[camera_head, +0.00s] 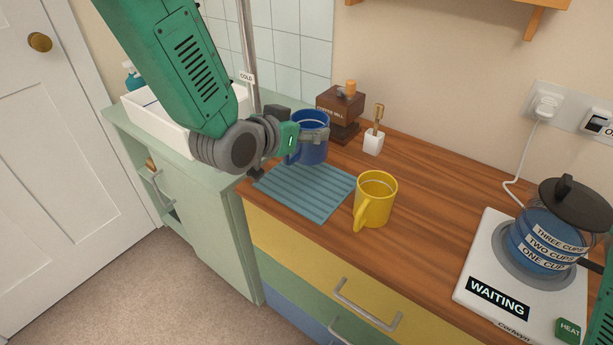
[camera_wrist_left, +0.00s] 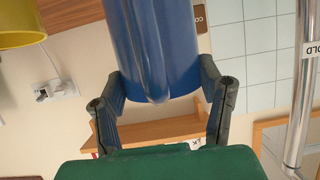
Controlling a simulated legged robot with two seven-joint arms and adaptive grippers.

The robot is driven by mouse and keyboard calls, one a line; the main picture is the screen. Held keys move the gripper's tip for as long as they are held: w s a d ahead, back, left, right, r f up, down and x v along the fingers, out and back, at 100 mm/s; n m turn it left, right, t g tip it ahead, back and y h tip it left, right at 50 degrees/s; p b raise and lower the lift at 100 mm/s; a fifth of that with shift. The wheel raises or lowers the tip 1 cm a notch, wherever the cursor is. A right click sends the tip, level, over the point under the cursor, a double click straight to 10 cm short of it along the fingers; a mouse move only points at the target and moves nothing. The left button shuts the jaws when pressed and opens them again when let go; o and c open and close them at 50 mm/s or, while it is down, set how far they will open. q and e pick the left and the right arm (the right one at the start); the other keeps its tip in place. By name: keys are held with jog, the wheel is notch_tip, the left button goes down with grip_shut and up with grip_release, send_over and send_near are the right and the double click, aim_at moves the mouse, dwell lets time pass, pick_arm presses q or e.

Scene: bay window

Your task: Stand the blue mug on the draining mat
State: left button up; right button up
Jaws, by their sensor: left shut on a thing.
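The blue mug (camera_head: 314,150) is upright in my left gripper (camera_head: 306,135), over the back part of the draining mat. My left gripper is shut on the mug's body. In the left wrist view the fingers (camera_wrist_left: 163,82) lie on either side of the blue mug (camera_wrist_left: 180,35), with its handle facing the camera. The draining mat (camera_head: 305,192) is a blue-grey striped square on the worktop, with nothing else on it. I cannot tell how far the mug is above the mat. My right gripper is not in view.
A yellow mug (camera_head: 375,200) stands just right of the mat. A brown coffee mill (camera_head: 340,112) and a small white pot (camera_head: 373,143) stand behind. A white sink (camera_head: 160,110) is at left. A hob (camera_head: 480,265) with a lidded blue glass pot (camera_head: 545,240) is at right.

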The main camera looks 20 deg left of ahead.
aim_at(301, 159)
pick_arm(q)
jog(key=f, duration=0.2)
jog(key=a+f, duration=0.1)
jog(key=f, duration=0.1)
jog(key=shift+f+b, duration=0.35)
jog(key=shift+b, duration=0.05)
jog(key=f, duration=0.2)
jog(key=f+b, duration=0.1)
jog(key=shift+d+f, duration=0.1)
jog(key=shift+d, duration=0.25)
jog(key=o, duration=1.6)
jog(key=shift+f, duration=0.1)
jog(key=shift+o, duration=0.2)
jog(key=shift+a, duration=0.2)
